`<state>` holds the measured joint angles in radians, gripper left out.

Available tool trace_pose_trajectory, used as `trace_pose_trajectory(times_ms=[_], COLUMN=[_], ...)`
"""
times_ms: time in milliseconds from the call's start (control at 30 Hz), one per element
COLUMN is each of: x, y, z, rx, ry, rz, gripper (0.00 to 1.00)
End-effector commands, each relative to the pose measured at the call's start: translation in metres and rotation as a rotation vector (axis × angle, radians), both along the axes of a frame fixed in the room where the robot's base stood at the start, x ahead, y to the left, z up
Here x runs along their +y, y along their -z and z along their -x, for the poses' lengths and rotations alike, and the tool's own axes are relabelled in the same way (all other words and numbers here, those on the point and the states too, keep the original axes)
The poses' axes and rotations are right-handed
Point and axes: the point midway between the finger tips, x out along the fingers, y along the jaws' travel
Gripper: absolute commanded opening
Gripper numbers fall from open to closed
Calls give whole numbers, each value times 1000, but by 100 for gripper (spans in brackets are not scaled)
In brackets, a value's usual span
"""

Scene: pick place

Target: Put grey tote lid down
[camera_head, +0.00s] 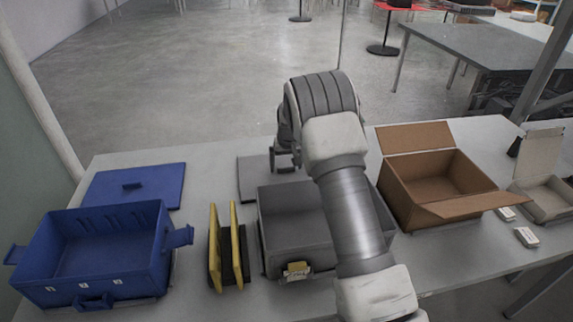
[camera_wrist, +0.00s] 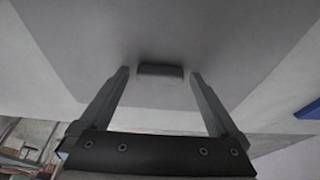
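The grey tote lid (camera_head: 252,180) lies flat on the table behind the grey tote, partly hidden by my arm. In the wrist view the lid (camera_wrist: 95,40) fills much of the picture, with its small dark handle (camera_wrist: 160,70) near the middle. My gripper (camera_head: 285,160) is over the lid. In the wrist view my gripper (camera_wrist: 159,75) is open, with one finger on each side of the handle and a gap on both sides. The open grey tote (camera_head: 290,213) stands in front of the lid, its right part hidden by my arm.
A blue tote (camera_head: 150,250) and its flat blue lid (camera_head: 135,186) are at the left. Yellow-edged dark panels (camera_head: 226,245) stand between the totes. An open cardboard box (camera_head: 435,180) is to the right, with small boxes (camera_head: 526,237) beyond it. The table (camera_head: 215,160) is bare left of the grey lid.

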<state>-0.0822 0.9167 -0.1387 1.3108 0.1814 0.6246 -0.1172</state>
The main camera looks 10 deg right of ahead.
Motion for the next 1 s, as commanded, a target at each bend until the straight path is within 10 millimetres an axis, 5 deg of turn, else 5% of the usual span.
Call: trace_pose_trajectory(times_ms=[367,800,1000], x=[0,0,0], y=[-10,-95,-115], z=[1,28,35], rx=[-1,-2,0], ry=[0,0,1], rz=[0,0,0], gripper=[100,100,100])
